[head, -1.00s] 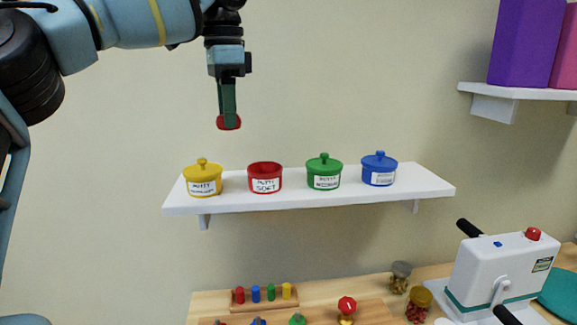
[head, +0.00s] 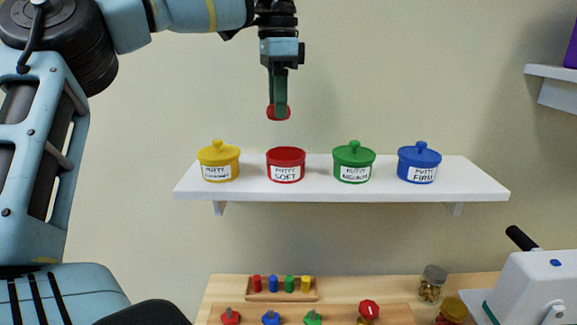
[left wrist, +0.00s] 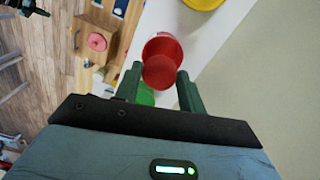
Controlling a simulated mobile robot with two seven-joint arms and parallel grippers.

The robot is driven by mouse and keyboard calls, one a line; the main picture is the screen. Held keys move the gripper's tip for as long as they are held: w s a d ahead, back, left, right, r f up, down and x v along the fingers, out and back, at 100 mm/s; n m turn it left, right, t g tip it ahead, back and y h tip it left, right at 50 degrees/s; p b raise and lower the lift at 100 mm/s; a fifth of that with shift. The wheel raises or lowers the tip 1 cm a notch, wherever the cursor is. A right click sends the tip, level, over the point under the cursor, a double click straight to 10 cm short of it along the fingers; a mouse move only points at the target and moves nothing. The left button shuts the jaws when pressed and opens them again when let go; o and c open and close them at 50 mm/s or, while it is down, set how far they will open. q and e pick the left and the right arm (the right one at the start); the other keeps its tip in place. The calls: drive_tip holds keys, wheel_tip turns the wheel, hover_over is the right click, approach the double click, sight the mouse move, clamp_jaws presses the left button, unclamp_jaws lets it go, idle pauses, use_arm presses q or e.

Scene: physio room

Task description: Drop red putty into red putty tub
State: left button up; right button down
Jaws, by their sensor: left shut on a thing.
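The red putty (head: 270,112) is a round red lump held between the fingers of my left gripper (head: 278,108), which points down. In the head view it hangs above the red putty tub (head: 286,165), with a gap between them. The tub is labelled "PUTTY SOFT", has no lid on it, and stands on the white wall shelf (head: 480,190). In the left wrist view the putty (left wrist: 159,72) covers part of the red tub (left wrist: 160,42) behind it. My right gripper does not show.
A yellow lidded tub (head: 218,160) stands left of the red one; green (head: 353,162) and blue (head: 419,164) lidded tubs stand to its right. Below are a wooden table with a peg board (head: 281,296), jars (head: 431,284) and a white machine (head: 530,285). The wall above the shelf is clear.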

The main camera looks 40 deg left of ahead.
use_arm(q)
drive_tip(key=shift+f, duration=1.45)
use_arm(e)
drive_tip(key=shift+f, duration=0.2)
use_arm(q)
drive_tip(key=o, duration=1.1)
drive_tip(key=shift+c, duration=0.2)
drive_tip(key=shift+r, duration=0.1)
wheel_tip(320, 180, up, 6)
drive_tip(key=shift+r+b, duration=0.1)
drive_tip(key=shift+b, duration=0.35)
drive_tip(key=shift+r, duration=0.75)
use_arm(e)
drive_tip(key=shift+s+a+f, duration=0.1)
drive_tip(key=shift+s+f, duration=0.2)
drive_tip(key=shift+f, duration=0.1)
